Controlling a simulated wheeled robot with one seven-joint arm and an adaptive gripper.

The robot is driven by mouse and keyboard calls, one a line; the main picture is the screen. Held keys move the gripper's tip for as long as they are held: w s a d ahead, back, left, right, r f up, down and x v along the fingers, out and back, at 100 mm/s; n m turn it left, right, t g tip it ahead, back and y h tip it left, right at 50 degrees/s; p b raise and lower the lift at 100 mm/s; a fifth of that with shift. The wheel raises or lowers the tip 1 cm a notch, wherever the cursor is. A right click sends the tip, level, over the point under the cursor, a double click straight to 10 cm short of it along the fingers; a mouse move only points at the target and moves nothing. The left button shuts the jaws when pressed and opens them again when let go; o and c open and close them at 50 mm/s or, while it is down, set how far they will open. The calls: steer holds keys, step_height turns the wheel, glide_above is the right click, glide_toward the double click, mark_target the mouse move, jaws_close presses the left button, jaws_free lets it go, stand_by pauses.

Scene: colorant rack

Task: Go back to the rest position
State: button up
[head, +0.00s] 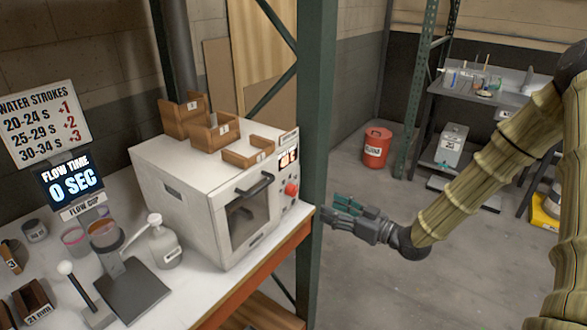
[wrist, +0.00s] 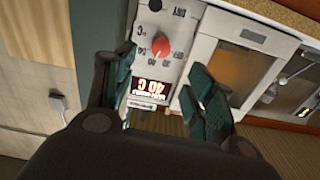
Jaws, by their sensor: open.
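My gripper (head: 343,212) is at the end of my arm, to the right of the white oven (head: 188,187) and just beyond the bench's right edge in the head view. Its green-padded fingers are apart with nothing between them. In the wrist view my gripper (wrist: 160,98) is open in front of the oven's control panel. The panel's red knob (wrist: 160,46) and lit display reading about 40 C (wrist: 153,88) show between and above the fingers. The knob also shows in the head view (head: 292,189). I cannot tell the exact gap between fingers and panel.
Wooden holders (head: 185,118) sit on the oven. A flow cup stand (head: 128,285), a white bottle (head: 164,244) and signs (head: 68,187) are on the bench (head: 215,290). Open floor (head: 360,280) lies right, with a red bin (head: 376,148).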

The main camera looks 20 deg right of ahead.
steer(key=s+a+f+m+g+h, duration=0.3)
steer(key=s+f, duration=0.3)
steer(key=f, duration=0.6)
steer(key=s+a+f+m+g+h, duration=0.2)
steer(key=s+a+f+g+h, duration=0.15)
steer(key=s+f, duration=0.6)
steer(key=s+f+g+h, duration=0.1)
steer(key=s+f+g, duration=0.1)
steer(key=s+f, duration=0.2)
steer(key=s+f+m+g+h, duration=0.1)
steer(key=s+f, duration=0.4)
steer(key=s, duration=0.6)
steer(key=s+a+f+m+g+h, duration=0.1)
steer(key=s+f+g, duration=0.3)
steer(key=s, duration=0.4)
steer(key=shift+f+g+h, duration=0.35)
steer(key=shift+f+h, duration=0.15)
steer(key=shift+h, duration=0.25)
steer(key=shift+a, duration=0.1)
